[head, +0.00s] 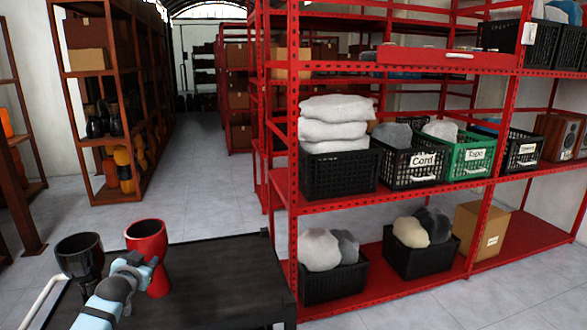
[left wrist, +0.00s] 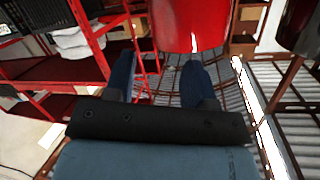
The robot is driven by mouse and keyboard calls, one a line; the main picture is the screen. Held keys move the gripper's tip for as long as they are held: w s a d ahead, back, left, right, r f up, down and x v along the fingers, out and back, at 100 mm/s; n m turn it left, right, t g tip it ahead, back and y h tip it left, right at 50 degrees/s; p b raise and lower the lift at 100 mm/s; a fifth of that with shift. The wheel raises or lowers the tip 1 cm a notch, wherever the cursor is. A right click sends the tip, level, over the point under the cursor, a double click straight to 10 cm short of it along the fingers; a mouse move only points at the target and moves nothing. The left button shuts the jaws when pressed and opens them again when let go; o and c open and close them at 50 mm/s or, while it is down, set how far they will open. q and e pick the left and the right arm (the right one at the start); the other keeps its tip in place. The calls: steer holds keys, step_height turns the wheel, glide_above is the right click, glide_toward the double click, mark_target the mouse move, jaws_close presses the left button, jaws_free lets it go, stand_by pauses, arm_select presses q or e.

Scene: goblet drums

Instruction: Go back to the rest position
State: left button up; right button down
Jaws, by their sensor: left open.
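A red goblet drum (head: 147,240) stands upright on a dark cart top (head: 215,285) at the lower left of the head view. A black goblet drum (head: 80,262) stands to its left. My left gripper (head: 140,264) is in front of the red drum's narrower middle. In the left wrist view its two blue fingers (left wrist: 160,75) are apart, with the red drum (left wrist: 190,25) just beyond the tips. I see nothing held, and I cannot tell whether a finger touches the drum. My right gripper is in neither view.
A red shelving rack (head: 400,200) with crates stands close to the cart's right. A brown rack (head: 100,100) with more drums stands at the back left. A pale handle (head: 42,300) shows at the cart's left. The aisle floor (head: 205,165) between the racks is clear.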

arm_select(q)
steer(key=s+d+f+g+h+b, duration=0.1)
steer(key=s+d+f+b, duration=0.2)
steer(key=s+d+f, duration=0.35)
steer(key=s+d+f+m+g+h+b, duration=0.1)
steer(key=s+d+f+b, duration=0.25)
steer(key=s+f, duration=0.65)
steer(key=s+d+f+h+b, duration=0.1)
steer(key=s+d+f+b, duration=0.35)
steer(key=f, duration=0.65)
steer(key=s+d+f+g+h+b, duration=0.1)
steer(key=s+d+f+b, duration=0.25)
steer(key=s, duration=0.45)
steer(key=s+d+f+n+g+b, duration=0.15)
steer(key=s+f, duration=0.25)
steer(key=s, duration=0.4)
steer(key=s+d+f+m+h+b, duration=0.1)
steer(key=s+d+f+b, duration=0.2)
steer(key=s, duration=0.5)
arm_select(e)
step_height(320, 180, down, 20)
arm_select(q)
step_height(320, 180, up, 17)
steer(key=a+p, duration=0.1)
steer(key=p, duration=2.1)
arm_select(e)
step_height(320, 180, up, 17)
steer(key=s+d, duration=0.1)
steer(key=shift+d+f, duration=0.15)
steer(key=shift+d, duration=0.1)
